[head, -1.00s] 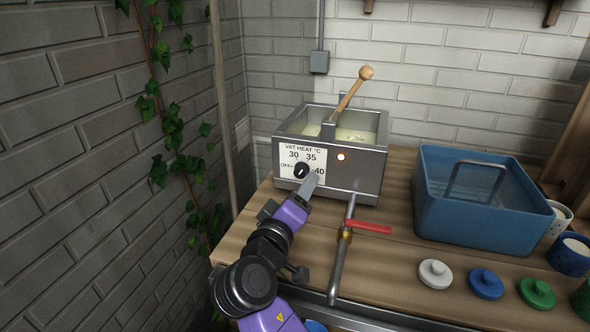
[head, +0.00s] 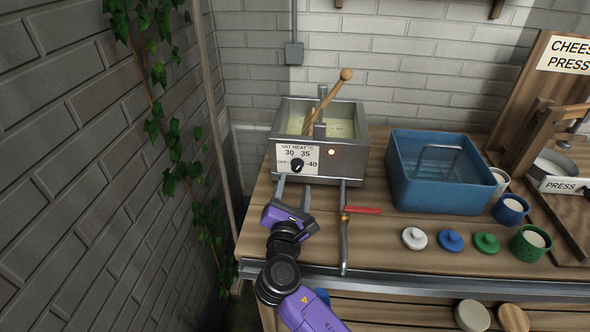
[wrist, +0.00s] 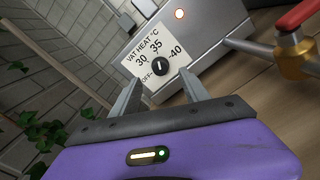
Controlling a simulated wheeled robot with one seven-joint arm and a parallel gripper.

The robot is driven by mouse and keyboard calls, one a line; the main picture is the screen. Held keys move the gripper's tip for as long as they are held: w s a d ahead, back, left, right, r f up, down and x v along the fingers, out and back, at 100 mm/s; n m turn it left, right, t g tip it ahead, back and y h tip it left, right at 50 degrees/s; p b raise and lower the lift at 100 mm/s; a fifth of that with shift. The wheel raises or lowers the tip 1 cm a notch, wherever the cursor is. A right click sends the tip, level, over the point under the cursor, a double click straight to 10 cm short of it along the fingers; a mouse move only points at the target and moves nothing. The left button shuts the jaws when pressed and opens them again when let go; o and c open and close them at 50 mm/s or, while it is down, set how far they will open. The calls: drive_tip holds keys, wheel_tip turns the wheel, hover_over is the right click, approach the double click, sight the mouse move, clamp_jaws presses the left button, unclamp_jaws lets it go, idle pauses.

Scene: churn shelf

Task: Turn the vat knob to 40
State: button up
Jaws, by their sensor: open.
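The vat (head: 345,163) is a grey metal box with pale contents, at the back left of the bench. Its white heat panel (head: 309,149) reads OFF, 30, 35 and 40. The black vat knob (head: 297,165) sits in the panel's middle, and it also shows in the wrist view (wrist: 160,67). Its white mark lies roughly in line with 35; the exact setting is hard to read. My gripper (head: 294,187) is open and empty, just in front of and below the panel. In the wrist view, its fingertips (wrist: 160,78) stand either side of the knob, apparently short of it.
A wooden-handled stirrer (head: 327,97) leans in the vat. A pipe with a red valve lever (head: 363,210) runs right of my gripper. A blue basin (head: 440,187), several lids and cups, and a cheese press (head: 545,130) stand farther right. A brick wall with ivy (head: 168,130) is left.

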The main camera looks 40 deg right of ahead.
sight(298, 170)
drive_tip(key=x, duration=0.7)
drive_tip(key=shift+c, duration=0.2)
clamp_jaws()
drive_tip(key=shift+m, duration=0.4)
drive_tip(key=shift+f+m+b, duration=0.15)
drive_tip(key=shift+m+b, duration=0.75)
drive_tip(key=shift+m, duration=0.1)
drive_tip(key=m+b, duration=0.2)
drive_tip(key=m, duration=0.1)
drive_tip(key=shift+s+f+b, duration=0.1)
drive_tip(key=shift+b, duration=0.25)
drive_tip(key=m+b, duration=0.4)
drive_tip(key=m, duration=0.2)
